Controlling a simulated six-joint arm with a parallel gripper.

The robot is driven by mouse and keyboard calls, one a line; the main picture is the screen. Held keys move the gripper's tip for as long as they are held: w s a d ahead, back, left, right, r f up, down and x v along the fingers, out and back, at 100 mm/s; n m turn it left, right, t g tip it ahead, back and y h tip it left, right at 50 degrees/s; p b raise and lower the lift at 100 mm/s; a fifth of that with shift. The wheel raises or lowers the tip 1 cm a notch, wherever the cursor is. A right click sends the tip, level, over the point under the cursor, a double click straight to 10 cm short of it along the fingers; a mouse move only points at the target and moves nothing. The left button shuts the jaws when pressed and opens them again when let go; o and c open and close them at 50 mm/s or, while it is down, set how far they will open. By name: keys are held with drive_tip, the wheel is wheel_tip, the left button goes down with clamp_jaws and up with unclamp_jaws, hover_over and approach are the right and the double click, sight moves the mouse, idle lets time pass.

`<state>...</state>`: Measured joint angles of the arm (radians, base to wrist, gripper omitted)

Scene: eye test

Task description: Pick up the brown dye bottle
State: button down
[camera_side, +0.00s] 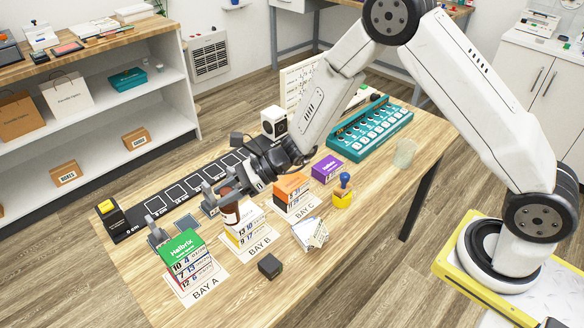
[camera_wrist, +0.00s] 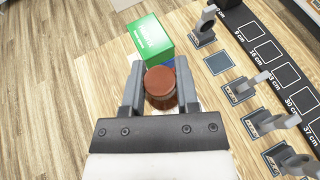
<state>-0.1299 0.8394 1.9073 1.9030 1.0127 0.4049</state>
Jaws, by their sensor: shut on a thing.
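The brown dye bottle (camera_side: 231,213) is between the fingers of my gripper (camera_side: 222,192) in the side view. Its round reddish-brown top shows in the wrist view (camera_wrist: 160,81). My gripper (camera_wrist: 159,75) is shut on it, with one grey finger on each side. In the side view the bottle overlaps the white and yellow block on the Bay B card (camera_side: 262,248). I cannot tell how far it is above the table.
A green-topped box (camera_side: 182,246) stands on Bay A, an orange one (camera_side: 291,186) on Bay C. Grey holders stand along the black ruler strip (camera_side: 130,228). A purple box (camera_side: 327,168), yellow stamp (camera_side: 342,194) and teal tray (camera_side: 372,130) are to the right.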

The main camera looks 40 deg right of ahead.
drive_tip(key=shift+s+d+r, duration=0.25)
drive_tip(key=shift+s+r, duration=0.1)
drive_tip(key=shift+s, duration=0.35)
